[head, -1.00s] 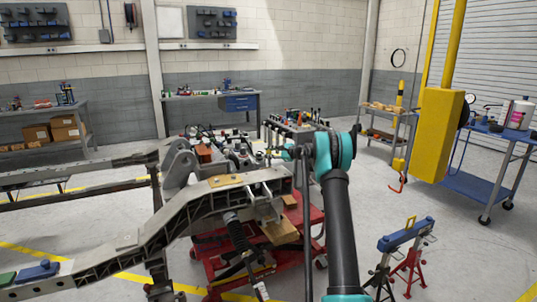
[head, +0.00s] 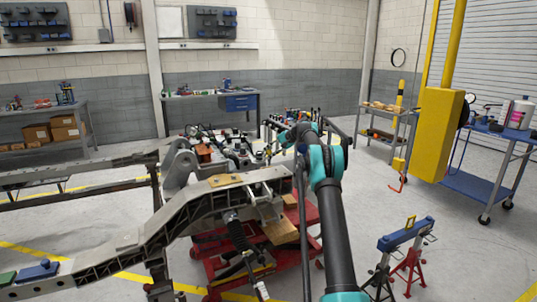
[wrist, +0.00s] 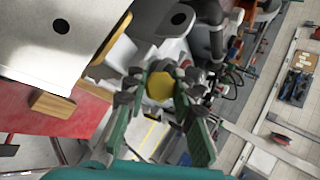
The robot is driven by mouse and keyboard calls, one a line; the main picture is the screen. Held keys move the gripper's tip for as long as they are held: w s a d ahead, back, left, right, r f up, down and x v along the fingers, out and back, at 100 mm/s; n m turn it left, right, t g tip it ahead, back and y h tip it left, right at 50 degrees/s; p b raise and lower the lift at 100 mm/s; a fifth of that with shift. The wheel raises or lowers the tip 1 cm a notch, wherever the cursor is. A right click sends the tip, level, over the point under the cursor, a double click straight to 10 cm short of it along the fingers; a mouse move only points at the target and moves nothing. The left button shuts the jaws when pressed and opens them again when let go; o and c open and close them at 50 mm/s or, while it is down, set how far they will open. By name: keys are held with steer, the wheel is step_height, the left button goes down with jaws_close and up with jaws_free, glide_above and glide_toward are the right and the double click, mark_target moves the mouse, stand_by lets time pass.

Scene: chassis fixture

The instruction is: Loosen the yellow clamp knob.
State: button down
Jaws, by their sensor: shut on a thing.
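The yellow clamp knob (wrist: 160,87) shows in the middle of the wrist view as a rounded yellow end. My gripper (wrist: 160,92) has its dark, green-sided fingers on both sides of the knob, shut on it. The finger pads cover the knob's sides, and its stem is hidden. In the head view I cannot make out the knob or the fingers; my arm reaches up to the right end of the grey chassis frame (head: 190,208).
A red lift cart (head: 215,268) with wooden blocks stands under the frame. Blue-topped stands (head: 405,236) are at the right, near a yellow post (head: 437,135) and a blue cart (head: 470,187). A tool-laden bench lies behind my arm. Floor between arm and stands is clear.

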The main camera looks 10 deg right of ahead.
steer(key=shift+f+n+g+h, duration=0.1)
steer(key=shift+n+g+h, duration=0.4)
steer(key=shift+n+h, duration=0.8)
steer(key=shift+n, duration=0.5)
steer(key=c, duration=1.2)
jaws_free()
steer(key=v, duration=1.2)
steer(key=shift+d, duration=0.1)
